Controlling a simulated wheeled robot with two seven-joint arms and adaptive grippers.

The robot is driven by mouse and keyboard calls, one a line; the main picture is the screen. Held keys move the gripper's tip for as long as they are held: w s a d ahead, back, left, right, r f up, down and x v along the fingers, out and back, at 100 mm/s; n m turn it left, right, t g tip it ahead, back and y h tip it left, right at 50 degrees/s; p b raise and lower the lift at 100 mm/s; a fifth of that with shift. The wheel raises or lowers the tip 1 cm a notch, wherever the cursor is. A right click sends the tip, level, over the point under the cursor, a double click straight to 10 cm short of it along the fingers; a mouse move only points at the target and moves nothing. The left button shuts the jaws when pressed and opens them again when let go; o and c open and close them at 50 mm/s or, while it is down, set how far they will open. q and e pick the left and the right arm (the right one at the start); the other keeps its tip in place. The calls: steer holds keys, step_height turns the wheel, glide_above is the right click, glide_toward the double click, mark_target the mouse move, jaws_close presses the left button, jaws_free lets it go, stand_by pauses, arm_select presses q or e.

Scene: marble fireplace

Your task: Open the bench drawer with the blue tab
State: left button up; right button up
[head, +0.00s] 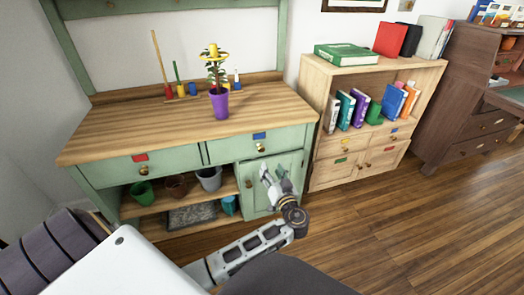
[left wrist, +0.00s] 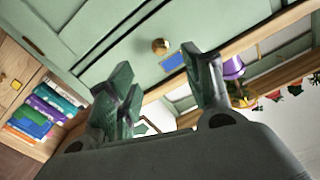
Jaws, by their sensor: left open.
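The green bench has two front drawers under its wooden top (head: 190,122). The right-hand drawer (head: 232,149) carries a blue tab (head: 260,135) and a round brass knob (head: 260,147); it looks shut. In the left wrist view the knob (left wrist: 160,45) and blue tab (left wrist: 173,62) show beyond the fingers. My left gripper (head: 273,172) is open and empty, in front of the bench just below and right of the knob. Its fingers (left wrist: 163,78) are spread, with the knob ahead between them and apart from them. My right gripper is not in view.
The left drawer has a red tab (head: 140,157). A cupboard door (head: 258,190) lies below the blue-tab drawer, beside open shelves with pots (head: 209,179). A purple potted plant (head: 219,104) stands on top. A wooden bookcase (head: 325,120) stands right; floor in front is clear.

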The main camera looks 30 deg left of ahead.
mark_target(262, 150)
arm_select(q)
steer(key=b+x, duration=0.2)
steer(key=x, duration=0.9)
steer(key=shift+w+a, duration=0.2)
steer(key=shift+a, duration=0.05)
steer(key=shift+b+x, duration=0.3)
steer(key=shift+x, duration=0.7)
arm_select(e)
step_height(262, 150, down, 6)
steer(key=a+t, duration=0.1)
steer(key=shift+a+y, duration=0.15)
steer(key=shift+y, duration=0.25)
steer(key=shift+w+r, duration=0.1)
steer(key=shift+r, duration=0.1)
arm_select(q)
steer(key=shift+c, duration=0.6)
jaws_close()
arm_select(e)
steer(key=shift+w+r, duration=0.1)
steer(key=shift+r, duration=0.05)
